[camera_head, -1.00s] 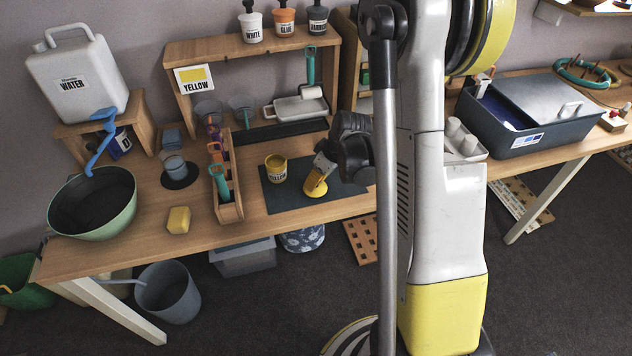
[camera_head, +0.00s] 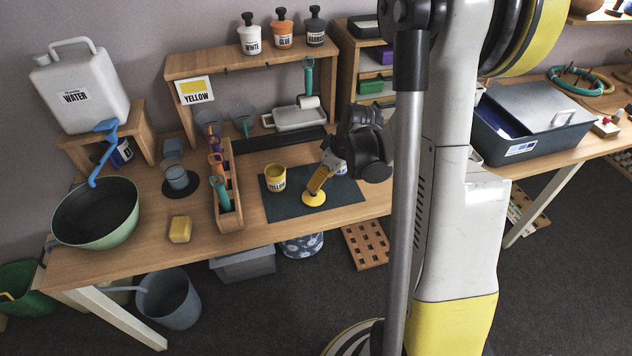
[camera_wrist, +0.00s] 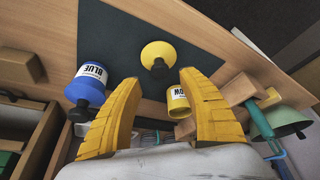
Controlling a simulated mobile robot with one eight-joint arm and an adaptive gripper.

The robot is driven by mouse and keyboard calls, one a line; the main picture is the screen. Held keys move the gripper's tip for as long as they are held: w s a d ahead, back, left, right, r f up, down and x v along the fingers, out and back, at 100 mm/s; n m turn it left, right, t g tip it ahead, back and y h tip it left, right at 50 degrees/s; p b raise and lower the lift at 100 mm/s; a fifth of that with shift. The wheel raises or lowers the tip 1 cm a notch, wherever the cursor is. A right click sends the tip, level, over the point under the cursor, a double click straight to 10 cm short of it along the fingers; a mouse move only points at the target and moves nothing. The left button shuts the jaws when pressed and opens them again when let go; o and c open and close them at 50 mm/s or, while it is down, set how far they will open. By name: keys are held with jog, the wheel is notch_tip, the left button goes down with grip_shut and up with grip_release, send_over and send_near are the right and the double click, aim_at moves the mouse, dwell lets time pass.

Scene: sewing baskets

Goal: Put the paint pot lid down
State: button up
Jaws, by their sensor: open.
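The yellow paint pot lid (camera_head: 313,191), a round disc, lies on the dark mat (camera_head: 280,207). In the wrist view the lid (camera_wrist: 158,54) shows its black knob upward, just beyond my fingertips. My gripper (camera_head: 318,184) points down at the lid from the right. In the wrist view my gripper's yellow fingers (camera_wrist: 158,78) are spread with nothing between them. The yellow pot (camera_head: 276,178) stands upright and uncovered on the mat, left of the lid. It also shows in the wrist view (camera_wrist: 178,101). A blue pot (camera_wrist: 86,82) with a black knob stands on the other side.
A shelf (camera_head: 250,56) with bottles rises behind. A grey bin (camera_head: 535,125) stands at right. The mat's front is clear.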

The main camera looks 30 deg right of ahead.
jog(key=s+a+r+m+t+h+p, duration=0.1)
jog(key=s+a+r, duration=0.2)
jog(key=a+r, duration=0.35)
jog(key=s+a+r+m+p, duration=0.1)
jog(key=s+a+r, duration=0.2)
jog(key=r, duration=0.6)
jog(key=s+a+r+m+t, duration=0.2)
jog(key=s+a+r, duration=0.3)
jog(key=s, duration=0.4)
jog(key=shift+a+r+h, duration=0.2)
jog(key=shift+a+h, duration=0.1)
jog(key=shift+a, duration=0.6)
jog(key=shift+w, duration=0.1)
